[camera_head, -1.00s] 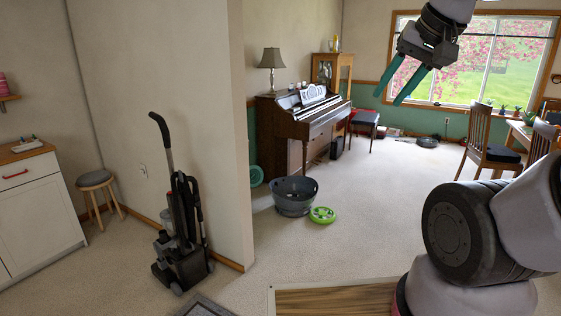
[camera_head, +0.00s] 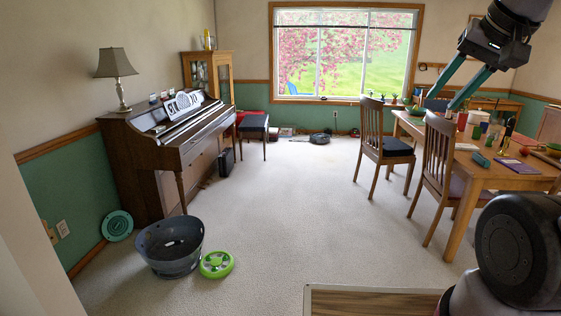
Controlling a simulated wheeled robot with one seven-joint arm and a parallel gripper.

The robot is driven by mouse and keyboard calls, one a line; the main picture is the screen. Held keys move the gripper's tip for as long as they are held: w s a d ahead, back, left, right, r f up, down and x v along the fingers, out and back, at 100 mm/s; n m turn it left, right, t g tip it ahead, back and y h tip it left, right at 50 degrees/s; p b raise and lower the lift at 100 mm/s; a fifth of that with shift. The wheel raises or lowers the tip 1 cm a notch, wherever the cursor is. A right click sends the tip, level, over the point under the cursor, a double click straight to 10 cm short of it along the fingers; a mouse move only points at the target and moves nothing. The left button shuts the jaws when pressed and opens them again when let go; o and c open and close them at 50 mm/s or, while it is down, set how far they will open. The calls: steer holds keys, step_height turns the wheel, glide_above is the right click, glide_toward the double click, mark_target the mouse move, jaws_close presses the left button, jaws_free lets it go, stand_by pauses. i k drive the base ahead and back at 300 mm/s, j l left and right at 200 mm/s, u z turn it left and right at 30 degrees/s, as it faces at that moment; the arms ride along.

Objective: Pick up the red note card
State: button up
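I cannot make out a red note card for certain. The dark upright piano (camera_head: 150,160) stands against the left wall. Small items and a white patterned sheet (camera_head: 184,104) sit on it, too small to tell apart. My gripper (camera_head: 441,102) is in the upper right of the head view, raised in the air. Its two teal fingers are spread apart with nothing between them. It is far from the piano in the picture, and in front of the dining table area.
A dark tub (camera_head: 172,268) and a green round toy (camera_head: 216,264) lie on the floor before the piano. Wooden chairs (camera_head: 372,145) and a cluttered table (camera_head: 500,180) are at right. The carpet between is clear.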

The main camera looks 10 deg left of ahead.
mark_target(164, 96)
steer(key=i, duration=2.05)
steer(key=i+u, duration=0.15)
steer(key=i, duration=0.55)
steer(key=i+l+u, duration=0.1)
steer(key=i, duration=0.6)
steer(key=i+l+u, duration=0.15)
steer(key=i, duration=0.55)
steer(key=i+j+u, duration=0.1)
steer(key=i+u, duration=0.2)
steer(key=i, duration=0.25)
steer(key=i+u, duration=0.35)
steer(key=i, duration=0.2)
steer(key=i+l+u, duration=0.3)
steer(key=i, duration=0.25)
steer(key=i+u, duration=0.35)
steer(key=u, duration=0.15)
steer(key=i+l+u, duration=0.25)
steer(key=u, duration=0.25)
steer(key=i+l+u, duration=0.35)
steer(key=u, duration=0.15)
steer(key=i+l+u, duration=0.2)
steer(key=u, duration=0.15)
steer(key=i+l+u, duration=0.2)
steer(key=u, duration=0.2)
steer(key=i+l+u, duration=0.15)
steer(key=l+u, duration=0.2)
